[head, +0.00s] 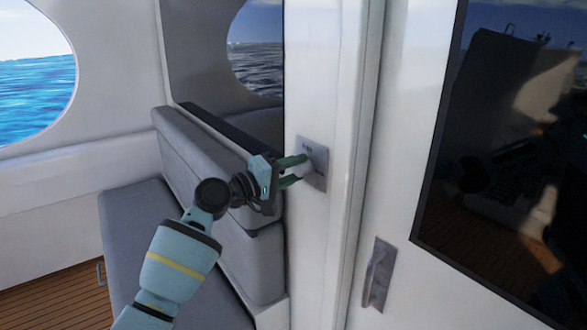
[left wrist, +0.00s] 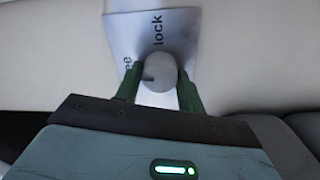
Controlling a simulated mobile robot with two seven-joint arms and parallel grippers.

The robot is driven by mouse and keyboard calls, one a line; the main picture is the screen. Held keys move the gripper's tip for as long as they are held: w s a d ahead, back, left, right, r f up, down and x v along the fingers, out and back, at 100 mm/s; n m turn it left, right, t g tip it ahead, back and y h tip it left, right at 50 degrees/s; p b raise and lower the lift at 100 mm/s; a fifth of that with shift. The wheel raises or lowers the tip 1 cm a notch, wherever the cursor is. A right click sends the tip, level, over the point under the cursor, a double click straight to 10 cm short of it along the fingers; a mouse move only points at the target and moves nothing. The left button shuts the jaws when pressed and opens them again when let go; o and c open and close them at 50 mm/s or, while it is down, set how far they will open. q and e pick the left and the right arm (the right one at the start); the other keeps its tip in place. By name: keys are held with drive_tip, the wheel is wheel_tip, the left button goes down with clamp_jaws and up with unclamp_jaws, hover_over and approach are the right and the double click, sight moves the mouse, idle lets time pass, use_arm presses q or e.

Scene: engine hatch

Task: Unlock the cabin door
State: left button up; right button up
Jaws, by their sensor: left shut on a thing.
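A metal lock plate (head: 316,150) is mounted on the white upright panel in the middle of the head view. In the left wrist view the plate (left wrist: 125,35) carries the word "lock" and another word partly hidden, ending in "ee". A round grey knob (left wrist: 161,72) sits on the plate, with a dark mark on its left side. My left gripper (head: 304,171) has its green fingers on either side of the knob, shut on it. The white cabin door (head: 401,180) with a dark window is at the right. My right gripper is not in view.
A grey handle (head: 378,274) is on the door, low and right of the lock. A grey cushioned bench (head: 170,255) stands left, beneath my left arm. Oval windows (head: 35,75) show the sea. Wooden floor (head: 60,300) shows at the lower left.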

use_arm(q)
drive_tip(key=shift+n, duration=0.5)
drive_tip(key=o, duration=1)
drive_tip(key=shift+c, duration=0.2)
drive_tip(key=v, duration=0.8)
drive_tip(key=shift+p, duration=0.35)
drive_tip(key=shift+f, duration=0.1)
